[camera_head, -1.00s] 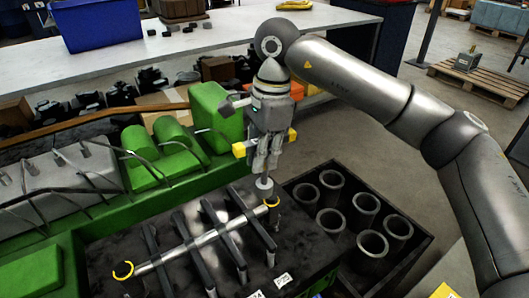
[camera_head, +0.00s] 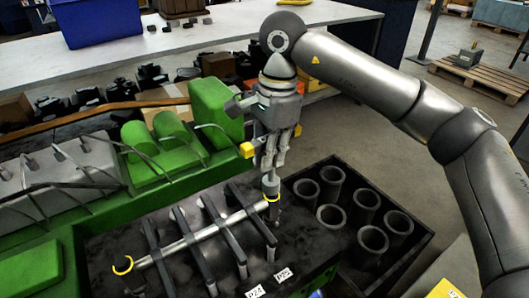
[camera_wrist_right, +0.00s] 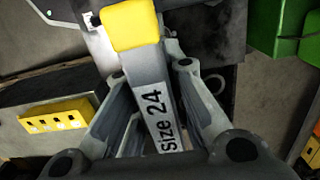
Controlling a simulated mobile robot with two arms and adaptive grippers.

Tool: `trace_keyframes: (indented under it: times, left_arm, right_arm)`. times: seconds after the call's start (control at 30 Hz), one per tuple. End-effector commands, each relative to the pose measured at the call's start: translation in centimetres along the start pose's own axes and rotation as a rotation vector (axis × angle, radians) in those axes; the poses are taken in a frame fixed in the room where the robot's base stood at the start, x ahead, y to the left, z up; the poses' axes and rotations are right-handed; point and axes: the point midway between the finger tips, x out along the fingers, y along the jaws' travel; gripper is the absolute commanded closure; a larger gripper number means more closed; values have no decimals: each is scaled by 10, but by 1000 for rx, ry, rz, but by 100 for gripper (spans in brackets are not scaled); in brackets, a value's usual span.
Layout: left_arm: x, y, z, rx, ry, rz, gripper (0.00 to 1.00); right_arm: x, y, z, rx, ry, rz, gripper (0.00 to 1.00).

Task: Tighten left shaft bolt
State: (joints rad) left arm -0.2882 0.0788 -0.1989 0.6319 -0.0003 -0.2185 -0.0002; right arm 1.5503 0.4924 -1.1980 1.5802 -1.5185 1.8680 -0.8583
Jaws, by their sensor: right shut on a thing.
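My right gripper (camera_head: 276,160) points down over the right end of a shaft and is shut on a grey tool (camera_head: 270,185). In the right wrist view the tool is marked "size 24" (camera_wrist_right: 158,122) and has a yellow end. The shaft (camera_head: 205,236) lies across several dark bars on a black block. A yellow ring circles it near its left end (camera_head: 122,265), another near its right end (camera_head: 272,197). The tool's lower end is at the right ring; I cannot tell whether it touches. No bolt head is clearly visible. My left gripper is out of view.
A black crate (camera_head: 385,193) with several grey cylinders stands right of the block. A green engine part (camera_head: 215,115) rises behind left of my gripper. White labels (camera_head: 283,274) sit on the block's front. A bench (camera_head: 220,40) stands behind.

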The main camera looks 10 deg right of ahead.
Motion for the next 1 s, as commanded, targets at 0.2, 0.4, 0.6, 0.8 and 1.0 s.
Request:
trace_keyframes:
  times: [0.2,0.4,0.6,0.8,1.0]
  left_arm:
    - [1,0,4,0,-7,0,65]
    - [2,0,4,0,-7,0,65]
    - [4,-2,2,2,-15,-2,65]
    - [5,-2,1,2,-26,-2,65]
    - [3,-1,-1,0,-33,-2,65]
  right_arm:
    - [-1,2,-1,0,4,-4,100]
    - [0,2,-1,0,4,-4,100]
    - [7,2,-2,0,4,-3,100]
    - [13,2,-2,0,4,-3,100]
    - [17,2,-3,0,4,-3,100]
